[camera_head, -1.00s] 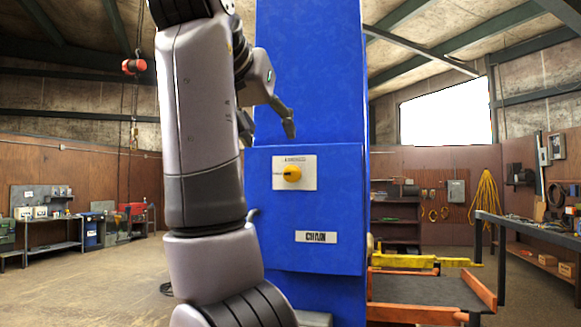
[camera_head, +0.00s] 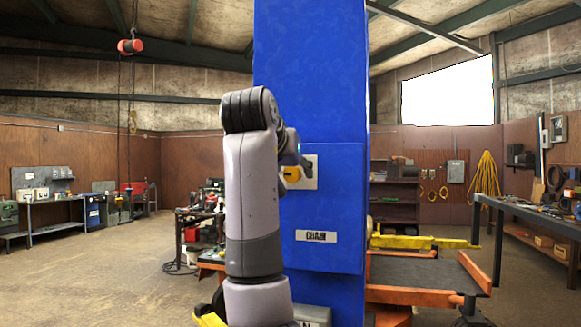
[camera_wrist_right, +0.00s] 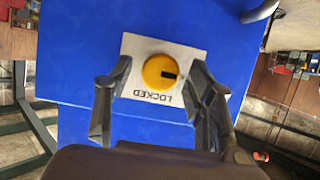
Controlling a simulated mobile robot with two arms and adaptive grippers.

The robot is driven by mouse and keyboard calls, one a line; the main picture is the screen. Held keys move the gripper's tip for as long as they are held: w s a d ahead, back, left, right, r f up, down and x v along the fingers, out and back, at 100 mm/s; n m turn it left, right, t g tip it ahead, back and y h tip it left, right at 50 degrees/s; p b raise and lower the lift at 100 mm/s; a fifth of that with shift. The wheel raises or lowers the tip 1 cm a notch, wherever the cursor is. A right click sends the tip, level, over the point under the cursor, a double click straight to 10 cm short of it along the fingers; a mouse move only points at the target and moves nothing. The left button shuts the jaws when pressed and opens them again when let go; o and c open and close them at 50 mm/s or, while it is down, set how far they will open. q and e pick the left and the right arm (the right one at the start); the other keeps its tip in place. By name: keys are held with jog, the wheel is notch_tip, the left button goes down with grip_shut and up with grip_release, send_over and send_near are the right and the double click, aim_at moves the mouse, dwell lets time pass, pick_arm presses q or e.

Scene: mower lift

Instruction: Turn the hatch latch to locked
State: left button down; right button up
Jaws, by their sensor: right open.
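The hatch latch is a round yellow knob (camera_wrist_right: 160,72) on a white plate (camera_wrist_right: 136,46) on a blue panel. In the wrist view its black mark points right, while the word LOCKED reads upside down along the plate's lower edge. In the head view the knob (camera_head: 292,173) is partly covered by my right arm and gripper. My right gripper (camera_wrist_right: 161,66) is open, with one finger on each side of the knob; I cannot tell whether they touch it. My left gripper is out of view.
A cluttered cart (camera_head: 200,225) is behind my arm on the left. Open floor lies farther left.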

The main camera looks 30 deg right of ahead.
jog(key=c, duration=1.1)
jog(key=shift+m, duration=0.3)
jog(key=shift+s+d+f+m+t+y+b, duration=0.1)
jog(key=shift+m+t+y+b, duration=0.25)
jog(key=shift+m+b, duration=0.2)
jog(key=shift+s+m+t+y+b, duration=0.1)
jog(key=shift+m+t+y+b, duration=0.15)
jog(key=shift+m+t+b, duration=0.3)
jog(key=m+t+y+b, duration=0.1)
jog(key=m, duration=0.2)
jog(key=shift+s+f+t+b, duration=0.1)
jog(key=shift+f+t+b, duration=0.05)
jog(key=shift+t+b, duration=0.25)
jog(key=m+t+b, duration=0.1)
jog(key=m, duration=0.1)
jog(key=m+t, duration=0.1)
jog(key=m, duration=0.1)
jog(key=shift+d+f+b, duration=0.15)
jog(key=shift+b, duration=0.25)
jog(key=shift+f+m+t+b, duration=0.1)
jog(key=shift+m+t+b, duration=0.65)
jog(key=shift+m, duration=1.15)
